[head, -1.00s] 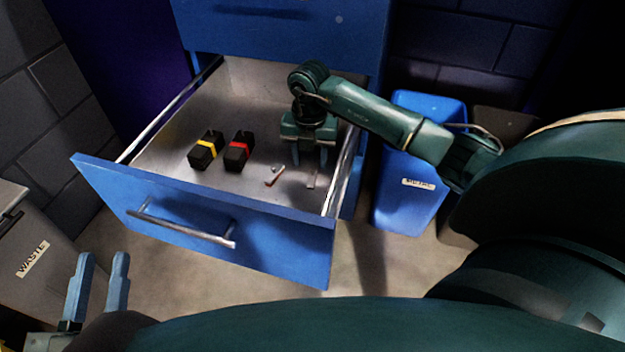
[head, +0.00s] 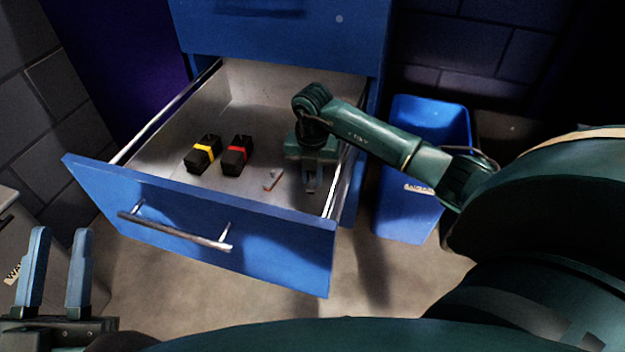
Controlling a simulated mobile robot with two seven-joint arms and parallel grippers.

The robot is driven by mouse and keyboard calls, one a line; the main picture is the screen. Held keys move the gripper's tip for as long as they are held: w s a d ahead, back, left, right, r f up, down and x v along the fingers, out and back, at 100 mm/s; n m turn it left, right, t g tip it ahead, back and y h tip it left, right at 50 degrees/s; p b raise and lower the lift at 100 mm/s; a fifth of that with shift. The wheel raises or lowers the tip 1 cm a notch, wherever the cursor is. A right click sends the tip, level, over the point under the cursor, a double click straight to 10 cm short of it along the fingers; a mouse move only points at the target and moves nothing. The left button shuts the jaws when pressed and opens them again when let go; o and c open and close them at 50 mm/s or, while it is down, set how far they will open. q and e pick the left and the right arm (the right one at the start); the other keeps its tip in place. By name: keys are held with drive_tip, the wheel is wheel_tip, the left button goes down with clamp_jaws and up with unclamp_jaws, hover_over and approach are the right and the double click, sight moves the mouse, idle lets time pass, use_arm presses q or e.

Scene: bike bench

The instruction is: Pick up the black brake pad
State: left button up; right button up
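My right gripper (head: 311,180) points down inside the open drawer, near its right wall. Its fingertips are low over the right front of the drawer floor, where a small part lay; gripper and part overlap here, so I cannot tell whether it is held. No clearly black brake pad can be made out. A small pad-like part with an orange-red edge (head: 271,180) lies on the drawer floor just left of the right gripper, apart from it. My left gripper (head: 57,270) is open and empty at the lower left, outside the drawer.
The blue drawer (head: 190,213) is pulled out. Two black blocks lie in it, one with a yellow band (head: 203,154) and one with a red band (head: 237,155). A blue bin (head: 408,215) stands right of the drawer. A grey waste bin (head: 22,230) is at left.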

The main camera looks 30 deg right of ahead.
clamp_jaws()
